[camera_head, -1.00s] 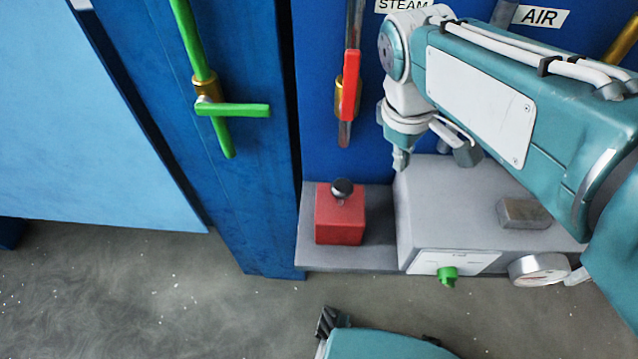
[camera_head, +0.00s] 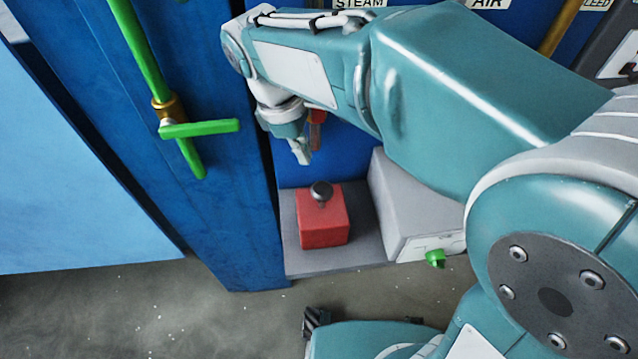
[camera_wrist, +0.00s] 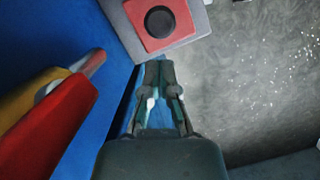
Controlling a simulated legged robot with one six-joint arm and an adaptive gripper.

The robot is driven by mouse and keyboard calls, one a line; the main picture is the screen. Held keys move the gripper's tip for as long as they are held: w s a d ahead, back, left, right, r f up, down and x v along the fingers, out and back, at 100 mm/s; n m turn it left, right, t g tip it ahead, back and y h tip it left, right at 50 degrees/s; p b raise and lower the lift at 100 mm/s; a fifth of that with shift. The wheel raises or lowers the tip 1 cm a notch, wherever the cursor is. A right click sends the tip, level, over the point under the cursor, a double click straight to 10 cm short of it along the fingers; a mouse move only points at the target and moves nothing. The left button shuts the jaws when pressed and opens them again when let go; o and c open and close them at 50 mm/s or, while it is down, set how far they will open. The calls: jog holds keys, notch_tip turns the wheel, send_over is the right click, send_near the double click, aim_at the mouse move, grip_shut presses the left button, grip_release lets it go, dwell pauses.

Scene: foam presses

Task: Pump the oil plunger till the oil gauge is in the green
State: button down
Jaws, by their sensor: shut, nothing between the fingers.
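A red box (camera_head: 323,224) with a black round plunger knob (camera_head: 321,191) on top stands on a grey ledge (camera_head: 300,262). In the wrist view the red box (camera_wrist: 184,36) and its black knob (camera_wrist: 160,22) show at the top, beyond the fingertips. My gripper (camera_head: 304,157) is shut and empty, above and slightly left of the knob, apart from it. Its fingers point down; in the wrist view they (camera_wrist: 158,66) come together. The oil gauge is not visible in either current view.
A grey housing (camera_head: 400,200) with a green knob (camera_head: 435,258) stands right of the red box. A green lever pipe (camera_head: 200,128) is on the blue frame at left. In the wrist view a red valve handle (camera_wrist: 55,130) lies close to the left of my gripper.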

aim_at(313, 186)
jog(key=shift+x, duration=3.5)
jog(key=shift+d, duration=0.15)
jog(key=shift+f, duration=2.2)
jog(key=shift+w+a+r, duration=0.1)
jog(key=shift+a+r, duration=0.15)
jog(key=shift+a, duration=0.55)
jog(key=shift+w+a+r, duration=0.1)
jog(key=shift+a+r, duration=0.2)
jog(key=shift+a, duration=0.5)
jog(key=v, duration=1.2)
